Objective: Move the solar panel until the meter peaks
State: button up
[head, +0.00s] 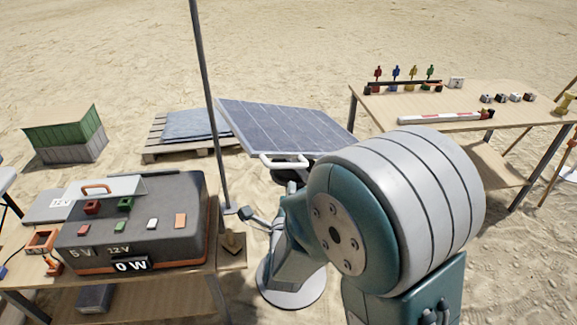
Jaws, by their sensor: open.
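The solar panel (280,127), a dark blue tilted sheet with a pale grid, stands in the middle of the head view. A white bar handle (285,163) shows at its near edge. Its stand is mostly hidden by my arm; a pale round base (290,292) shows on the sand below. The meter (131,265) on the front of the dark case reads 0 W. My gripper (258,217) is partly seen past my teal arm, open, below and left of the handle. It looks apart from the handle, and nothing shows between its fingers.
The dark case (140,225) with coloured blocks sits on the left table (190,283). A thin upright pole (208,90) stands between case and panel. A right table (515,100) bears small figures and blocks. A pallet (170,150) and a green crate (65,135) lie behind.

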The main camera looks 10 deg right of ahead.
aim_at(289, 166)
jog(key=w, duration=0.3)
jog(key=w+d, duration=0.1)
jog(key=w, duration=0.3)
jog(key=w+d, duration=0.1)
jog(key=w, duration=0.2)
jog(key=shift+w, duration=0.2)
grip_shut()
